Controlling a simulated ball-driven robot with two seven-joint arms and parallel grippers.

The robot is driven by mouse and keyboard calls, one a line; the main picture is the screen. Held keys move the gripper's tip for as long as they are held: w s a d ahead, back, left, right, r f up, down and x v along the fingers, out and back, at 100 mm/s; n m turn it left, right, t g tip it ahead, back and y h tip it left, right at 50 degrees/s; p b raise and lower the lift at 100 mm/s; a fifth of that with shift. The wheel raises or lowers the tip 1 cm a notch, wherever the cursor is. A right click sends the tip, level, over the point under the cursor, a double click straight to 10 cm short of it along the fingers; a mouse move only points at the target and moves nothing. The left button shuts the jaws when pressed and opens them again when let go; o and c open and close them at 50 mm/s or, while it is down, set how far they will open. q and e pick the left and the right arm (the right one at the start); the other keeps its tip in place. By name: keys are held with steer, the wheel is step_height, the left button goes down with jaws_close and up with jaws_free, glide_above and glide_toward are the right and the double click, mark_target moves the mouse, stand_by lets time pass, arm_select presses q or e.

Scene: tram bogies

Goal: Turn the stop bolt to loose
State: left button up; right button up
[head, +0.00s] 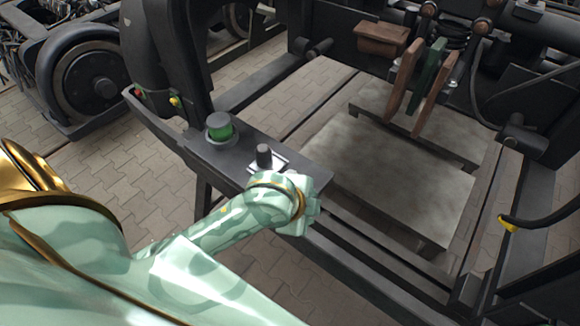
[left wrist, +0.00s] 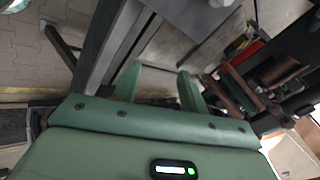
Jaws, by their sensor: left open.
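A dark upright cylindrical knob (head: 264,155) stands on a small pale plate (head: 280,161) on the grey shelf; it may be the stop bolt, but I see no readable mark for its setting. A green-and-black round knob (head: 220,127) stands to its left on the same shelf. My left gripper (head: 306,212) is in front of the dark knob in the head view, and its fingers are hidden there. In the left wrist view both green fingers (left wrist: 158,82) are spread with nothing between them. The dark knob does not show between them. My right gripper is out of view.
The grey shelf (head: 185,134) is fixed to the dark bogie frame (head: 365,265). A flat grey plate (head: 390,175) lies inside the frame. Brown and green upright blocks (head: 425,85) hang at the back right. A wheel (head: 90,80) stands at the far left on paving.

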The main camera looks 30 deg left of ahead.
arm_select(q)
steer(key=w+d+m+g+h, duration=0.1)
steer(key=w+d+m, duration=0.1)
steer(key=w+m, duration=0.15)
steer(key=m+g+y, duration=0.2)
steer(key=m+g, duration=0.3)
steer(key=g, duration=0.1)
glide_toward(289, 171)
step_height(289, 171, down, 9)
steer(key=b, duration=0.7)
steer(key=shift+r, duration=0.1)
jaws_close()
